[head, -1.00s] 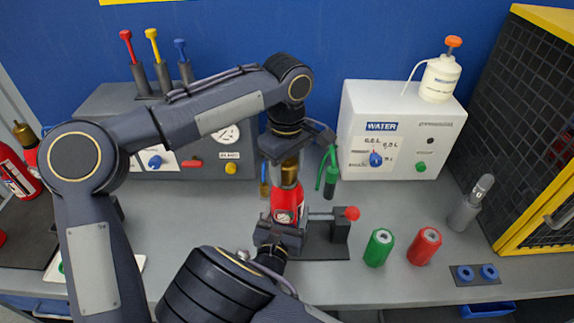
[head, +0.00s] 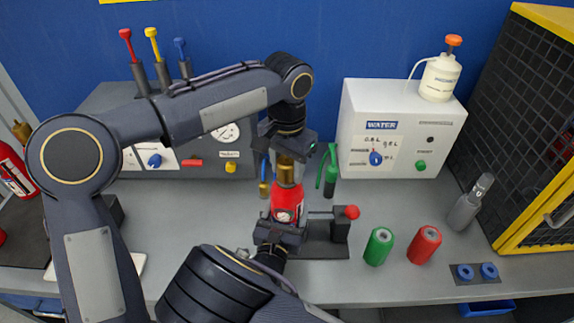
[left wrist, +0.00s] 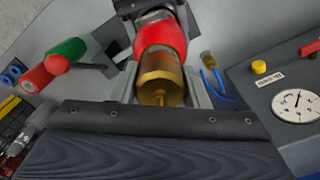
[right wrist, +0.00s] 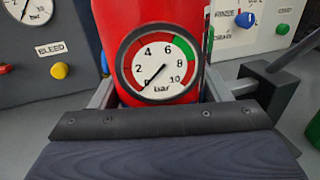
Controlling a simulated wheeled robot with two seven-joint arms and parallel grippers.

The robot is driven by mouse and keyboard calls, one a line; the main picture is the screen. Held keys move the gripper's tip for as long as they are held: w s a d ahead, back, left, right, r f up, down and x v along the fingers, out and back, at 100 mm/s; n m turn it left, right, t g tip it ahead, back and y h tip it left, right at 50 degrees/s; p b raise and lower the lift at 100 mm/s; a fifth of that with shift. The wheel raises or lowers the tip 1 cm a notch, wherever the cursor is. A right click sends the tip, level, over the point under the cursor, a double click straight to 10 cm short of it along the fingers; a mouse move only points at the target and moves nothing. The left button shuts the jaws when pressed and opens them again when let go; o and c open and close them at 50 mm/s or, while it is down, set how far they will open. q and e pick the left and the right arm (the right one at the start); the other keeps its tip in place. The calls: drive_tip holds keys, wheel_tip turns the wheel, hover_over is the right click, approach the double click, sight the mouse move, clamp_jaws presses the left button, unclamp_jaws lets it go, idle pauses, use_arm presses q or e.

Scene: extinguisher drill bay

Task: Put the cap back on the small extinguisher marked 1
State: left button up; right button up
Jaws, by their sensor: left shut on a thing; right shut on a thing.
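A small red extinguisher (head: 287,203) stands upright at a bench holder. Its round gauge (right wrist: 159,64) faces the right wrist camera, with the needle near 0. No number 1 is legible on it. My right gripper (head: 280,230) is shut on the extinguisher's body. The brass cap (head: 286,170) is at the top of the extinguisher, with no clear gap below it; it also shows in the left wrist view (left wrist: 160,78). I cannot tell how firmly it is seated. My left gripper (head: 287,145) comes from above and is shut on the cap, its fingers on either side.
The holder with a red knob (head: 351,212) is close at the right. A green cylinder (head: 379,246) and a red cylinder (head: 424,245) stand further right.

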use_arm(q)
drive_tip(key=m, duration=1.4)
drive_tip(key=shift+m, duration=0.4)
drive_tip(key=m, duration=0.3)
drive_tip(key=o, duration=1.1)
drive_tip(key=shift+r, duration=2.25)
drive_tip(key=shift+c, duration=0.6)
